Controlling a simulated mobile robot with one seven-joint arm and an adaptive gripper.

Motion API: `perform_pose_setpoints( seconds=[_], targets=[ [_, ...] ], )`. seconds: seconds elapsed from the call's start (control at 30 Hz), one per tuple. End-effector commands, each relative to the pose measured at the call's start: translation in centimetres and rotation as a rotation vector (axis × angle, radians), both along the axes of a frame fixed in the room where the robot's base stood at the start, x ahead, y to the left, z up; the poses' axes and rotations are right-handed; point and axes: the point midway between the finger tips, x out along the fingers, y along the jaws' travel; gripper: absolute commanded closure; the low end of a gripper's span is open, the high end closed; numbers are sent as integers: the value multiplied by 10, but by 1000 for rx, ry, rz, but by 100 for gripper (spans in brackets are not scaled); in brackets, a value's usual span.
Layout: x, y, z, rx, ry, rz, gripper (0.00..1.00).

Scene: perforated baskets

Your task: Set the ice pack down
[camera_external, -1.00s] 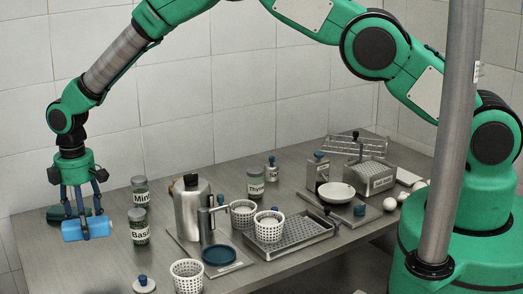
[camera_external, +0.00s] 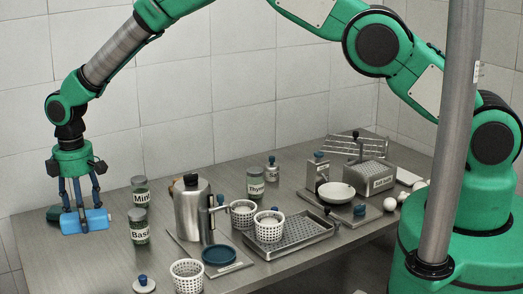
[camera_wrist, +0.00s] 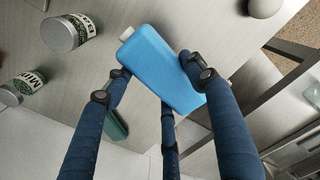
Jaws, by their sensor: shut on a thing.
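The ice pack (camera_external: 97,219) is a blue block with a white cap. My gripper (camera_external: 82,215) points down and is shut on it at the left end of the table. The wrist view shows the ice pack (camera_wrist: 160,70) between the blue fingers of my gripper (camera_wrist: 160,85), with its white cap at the upper left. The pack is roughly level and close to the tabletop; I cannot tell whether its underside touches. The fingers hide part of its sides.
A dark green item (camera_external: 55,213) lies just behind the pack. The Basil jar (camera_external: 139,228) and the Mint jar (camera_external: 140,192) stand to the right. A steel pitcher (camera_external: 190,215) and perforated baskets (camera_external: 187,277) are further right. Bare table (camera_external: 60,255) lies in front of the pack.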

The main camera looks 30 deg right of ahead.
Motion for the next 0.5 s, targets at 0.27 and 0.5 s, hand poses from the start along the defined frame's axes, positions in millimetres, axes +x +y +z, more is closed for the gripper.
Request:
perform_pose_setpoints(
  seconds=[0.27,0.5],
  targets=[
    [5,-5,34,1,-1,-12,79],
    [42,-43,33,1,0,-124,79]
  ],
)
